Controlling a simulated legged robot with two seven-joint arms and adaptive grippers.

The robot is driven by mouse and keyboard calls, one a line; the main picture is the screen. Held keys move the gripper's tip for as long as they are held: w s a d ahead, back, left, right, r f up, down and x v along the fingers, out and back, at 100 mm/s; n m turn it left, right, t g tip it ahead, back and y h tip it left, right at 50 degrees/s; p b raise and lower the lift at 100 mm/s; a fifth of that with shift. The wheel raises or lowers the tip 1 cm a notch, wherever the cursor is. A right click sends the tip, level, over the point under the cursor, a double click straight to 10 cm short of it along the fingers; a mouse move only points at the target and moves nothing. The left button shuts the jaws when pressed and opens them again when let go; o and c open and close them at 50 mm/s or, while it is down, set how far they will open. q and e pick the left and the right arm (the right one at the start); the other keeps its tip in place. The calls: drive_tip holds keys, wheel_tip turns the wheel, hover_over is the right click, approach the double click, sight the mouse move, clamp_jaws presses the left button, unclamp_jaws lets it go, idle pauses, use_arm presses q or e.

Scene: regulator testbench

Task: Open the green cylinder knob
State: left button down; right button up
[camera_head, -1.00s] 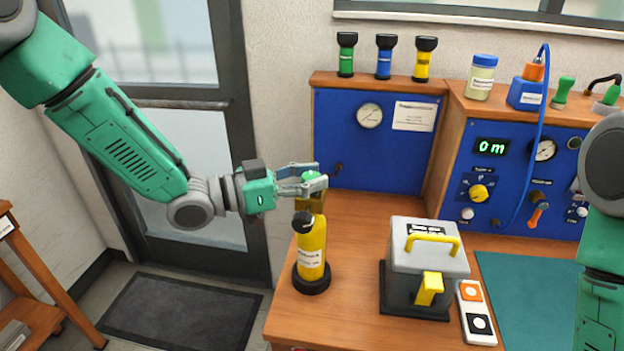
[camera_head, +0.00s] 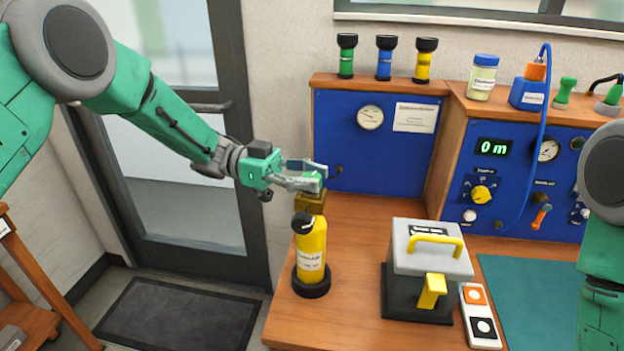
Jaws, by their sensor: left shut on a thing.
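A yellow cylinder (camera_head: 312,251) with a label stands upright in a black round base on the near left of the wooden bench. Behind its top is a brass block (camera_head: 311,202) with a green knob (camera_head: 318,179) on it. My left gripper (camera_head: 317,177) comes in from the left and is shut on the green knob, its fingers covering much of it. My right arm (camera_head: 600,240) shows at the right edge; its gripper is out of view.
A grey box (camera_head: 431,248) with a yellow handle stands right of the cylinder, beside a white two-button switch strip (camera_head: 479,314). Blue gauge panels (camera_head: 372,155) rise behind. Several small torches stand on the shelf. A teal mat (camera_head: 520,290) lies clear at the right.

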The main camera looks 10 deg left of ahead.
use_arm(q)
drive_tip(key=shift+r, duration=0.1)
idle(0.5)
drive_tip(key=c, duration=1.1)
unclamp_jaws()
drive_tip(key=shift+d, duration=0.1)
drive_tip(key=shift+w+a, duration=0.1)
drive_tip(key=shift+a, duration=0.1)
drive_tip(key=w+a, duration=0.2)
drive_tip(key=a, duration=0.9)
drive_tip(key=shift+w+a, duration=0.25)
